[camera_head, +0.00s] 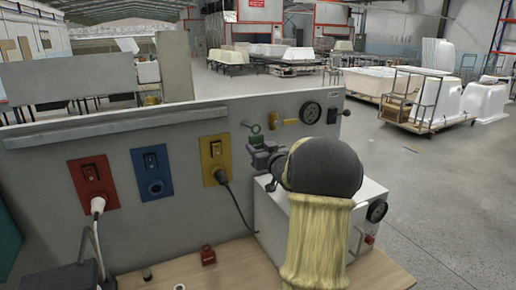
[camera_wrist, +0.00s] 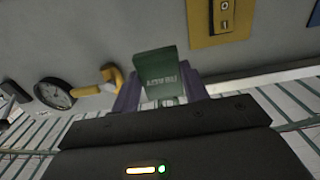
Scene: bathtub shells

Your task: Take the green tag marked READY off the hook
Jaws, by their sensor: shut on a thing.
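The green tag (camera_head: 256,139) is at the upper right of the grey panel, in front of a small fitting, perhaps its hook (camera_head: 248,125). I cannot tell whether the tag's loop still hangs on it. In the wrist view the green tag (camera_wrist: 160,70) stands between my two purple-grey fingers, with its lettering upside down and too blurred to read. My gripper (camera_head: 264,152) is shut on the tag; it also shows in the wrist view (camera_wrist: 160,94). My dark wrist hides part of the panel behind it in the head view.
Right of the tag are a yellow handle (camera_head: 286,122) and a gauge (camera_head: 310,113). A white box (camera_head: 275,220) stands below.

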